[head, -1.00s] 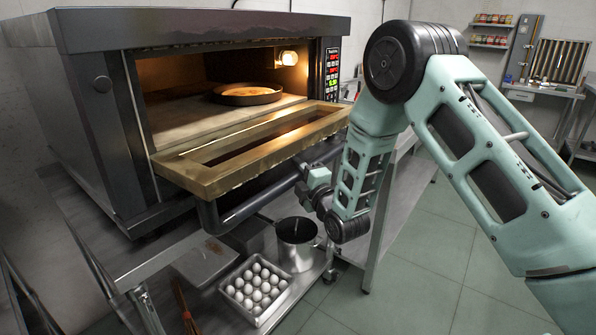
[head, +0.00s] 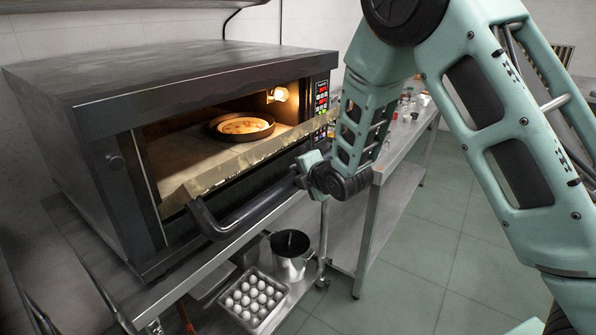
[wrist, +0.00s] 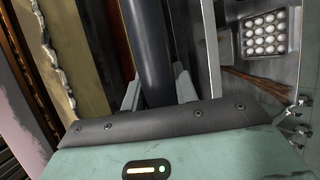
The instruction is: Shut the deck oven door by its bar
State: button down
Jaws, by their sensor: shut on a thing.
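The deck oven (head: 170,78) stands at the left in the head view, its lit chamber partly open to view. Its door (head: 245,163), with a worn brass-coloured edge, is tilted partway up and hides the lower part of the opening. The dark bar (head: 240,215) runs along the door's front. My gripper (head: 303,178) is at the bar's right part, its fingers partly hidden by the wrist. In the wrist view the bar (wrist: 147,45) passes between the two fingers of my gripper (wrist: 156,92), which is shut on it.
A round pan (head: 242,126) with a flat baked item sits inside the oven. Below are a metal pot (head: 290,262) and a tray of eggs (head: 253,297), seen also in the wrist view (wrist: 264,58). A steel table (head: 408,140) stands to the right. Tiled floor (head: 425,240) is clear there.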

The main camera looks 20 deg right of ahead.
aim_at(293, 139)
jog(key=r+g+p, duration=0.1)
jog(key=r+p, duration=0.2)
jog(key=w+a+r+g+h+p, duration=0.1)
jog(key=r+p, duration=0.2)
jog(key=w+r+n+g+h+p, duration=0.1)
jog(key=r+p, duration=0.2)
jog(key=shift+a+g, duration=0.2)
jog(key=shift+g, duration=0.2)
jog(key=w+r+p, duration=0.1)
jog(key=w+a+r+g+h+p, duration=0.1)
jog(key=p, duration=0.1)
jog(key=w+a+r+g+p, duration=0.1)
jog(key=r+p, duration=0.1)
jog(key=shift+r+n, duration=0.1)
jog(key=shift+n, duration=0.3)
jog(key=shift+w+a+r+p, duration=0.45)
jog(key=shift+w+a+r, duration=0.2)
jog(key=shift+w+a, duration=0.15)
jog(key=c, duration=1.1)
grip_release()
jog(key=b+v, duration=0.5)
jog(key=v, duration=1.2)
jog(key=shift+a+r+b, duration=0.15)
jog(key=shift+a+b, duration=0.05)
jog(key=shift+b, duration=0.2)
